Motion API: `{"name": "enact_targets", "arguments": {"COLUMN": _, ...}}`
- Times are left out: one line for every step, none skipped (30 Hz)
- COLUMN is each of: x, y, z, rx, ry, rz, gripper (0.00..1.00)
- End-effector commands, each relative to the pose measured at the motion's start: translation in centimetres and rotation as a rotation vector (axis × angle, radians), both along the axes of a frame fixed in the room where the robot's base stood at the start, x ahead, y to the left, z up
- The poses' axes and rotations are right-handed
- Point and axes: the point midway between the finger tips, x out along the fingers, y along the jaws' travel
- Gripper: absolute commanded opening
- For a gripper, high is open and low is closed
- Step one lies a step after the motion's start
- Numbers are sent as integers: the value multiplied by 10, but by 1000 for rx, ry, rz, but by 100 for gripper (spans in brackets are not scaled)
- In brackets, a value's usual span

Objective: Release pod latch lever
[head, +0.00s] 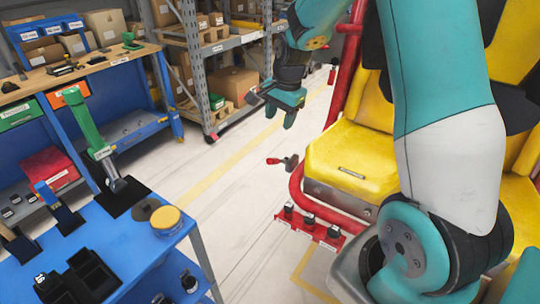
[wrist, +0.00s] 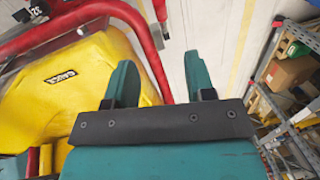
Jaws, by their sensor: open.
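The yellow seat pod (head: 345,160) with its red tubular frame (head: 296,190) stands right of centre in the head view. A small lever with a red grip (head: 273,161) and dark pivot sticks out left from the frame beside the seat; it looks like the latch lever. My gripper (head: 280,115) is open and empty, above the floor, up and left of the seat and apart from the lever. In the wrist view my gripper (wrist: 160,78) shows two spread teal fingers with nothing between them. The yellow seat (wrist: 75,85) and red tubes lie to its left there.
A blue cart (head: 130,245) with tools and a yellow-lidded tin (head: 166,219) stands at the lower left. A workbench (head: 80,72) and storage shelves (head: 205,50) stand behind. A red bracket with several dark knobs (head: 310,224) sits low on the frame. Floor between is clear.

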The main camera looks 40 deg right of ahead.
Motion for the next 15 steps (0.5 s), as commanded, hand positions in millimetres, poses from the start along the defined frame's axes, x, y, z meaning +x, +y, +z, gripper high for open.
{"name": "enact_targets", "arguments": {"x": 2, "y": -5, "z": -3, "rx": -1, "ry": 2, "rz": -24, "gripper": 50}}
{"name": "enact_targets", "arguments": {"x": 2, "y": -7, "z": -6, "rx": -1, "ry": 3, "rz": -30, "gripper": 50}}
{"name": "enact_targets", "arguments": {"x": 3, "y": -7, "z": -11, "rx": 0, "ry": 4, "rz": -33, "gripper": 50}}
{"name": "enact_targets", "arguments": {"x": 3, "y": -7, "z": -14, "rx": 0, "ry": 4, "rz": -32, "gripper": 50}}
{"name": "enact_targets", "arguments": {"x": 4, "y": -7, "z": -18, "rx": 0, "ry": 4, "rz": -31, "gripper": 50}}
{"name": "enact_targets", "arguments": {"x": 4, "y": -6, "z": -26, "rx": 0, "ry": 6, "rz": -30, "gripper": 50}}
{"name": "enact_targets", "arguments": {"x": 5, "y": -6, "z": -31, "rx": 0, "ry": 6, "rz": -30, "gripper": 50}}
{"name": "enact_targets", "arguments": {"x": 6, "y": -5, "z": -37, "rx": 1, "ry": 7, "rz": -29, "gripper": 50}}
{"name": "enact_targets", "arguments": {"x": 8, "y": -4, "z": -46, "rx": 1, "ry": 6, "rz": -28, "gripper": 50}}
{"name": "enact_targets", "arguments": {"x": 9, "y": -4, "z": -53, "rx": 1, "ry": 7, "rz": -28, "gripper": 50}}
{"name": "enact_targets", "arguments": {"x": 9, "y": -3, "z": -60, "rx": 1, "ry": 7, "rz": -27, "gripper": 50}}
{"name": "enact_targets", "arguments": {"x": 11, "y": -3, "z": -69, "rx": 0, "ry": 7, "rz": -26, "gripper": 50}}
{"name": "enact_targets", "arguments": {"x": 12, "y": -2, "z": -76, "rx": 0, "ry": 8, "rz": -26, "gripper": 50}}
{"name": "enact_targets", "arguments": {"x": 13, "y": -2, "z": -83, "rx": 0, "ry": 7, "rz": -26, "gripper": 50}}
{"name": "enact_targets", "arguments": {"x": 14, "y": -1, "z": -92, "rx": 0, "ry": 8, "rz": -25, "gripper": 50}}
